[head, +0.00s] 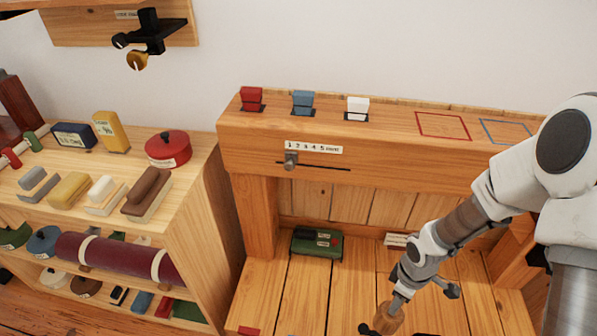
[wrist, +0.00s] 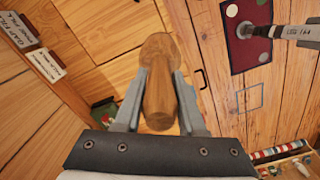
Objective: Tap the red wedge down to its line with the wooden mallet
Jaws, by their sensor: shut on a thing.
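The red wedge (head: 251,98) stands in a slot on top of the timber beam (head: 400,148), at its left end. A blue wedge (head: 303,101) and a white wedge (head: 357,107) stand to its right. I cannot make out the red wedge's line. My gripper (head: 397,300) is low in front of the beam, well below and right of the red wedge. It is shut on a brown wooden piece, seemingly the wooden mallet (head: 386,320), also between the fingers in the wrist view (wrist: 158,95). The mallet's full shape is hidden.
Red (head: 443,126) and blue (head: 506,131) outlines mark the beam's right top. A numbered slider (head: 291,160) sits on its front. A green box (head: 316,244) lies below. A shelf unit (head: 200,200) with pots and brushes stands left; a black bracket (head: 150,35) hangs above.

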